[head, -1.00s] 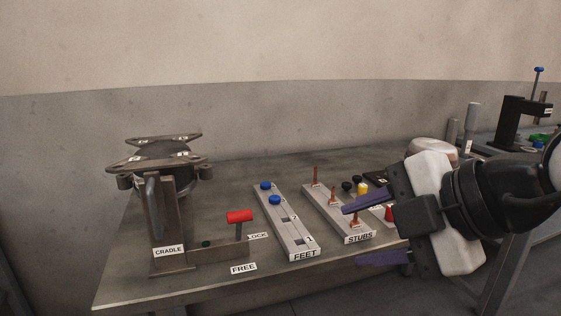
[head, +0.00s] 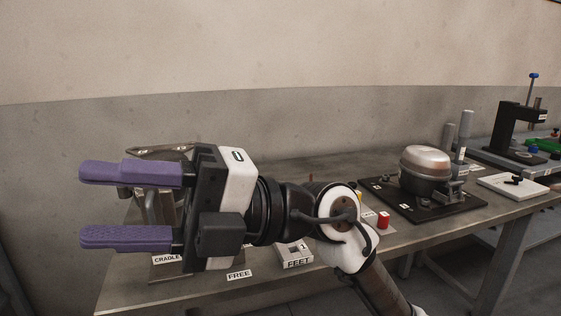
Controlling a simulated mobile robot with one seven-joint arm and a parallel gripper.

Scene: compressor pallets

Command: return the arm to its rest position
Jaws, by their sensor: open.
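My gripper (head: 132,206) is at the left in the head view, with its two purple fingers pointing left and spread wide apart. Nothing is between the fingers. It is in front of the cradle (head: 152,204) and hides most of it, along with the red-handled lock lever. My arm runs from the gripper to the lower right across the bench and covers most of the FEET rack (head: 296,257) and all of the STUBS rack.
A compressor (head: 425,168) stands on a black plate (head: 425,207) on the bench (head: 135,275). A white tray (head: 512,187) and a black press (head: 520,125) are at the right. Red and yellow pieces (head: 384,219) lie beside my arm.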

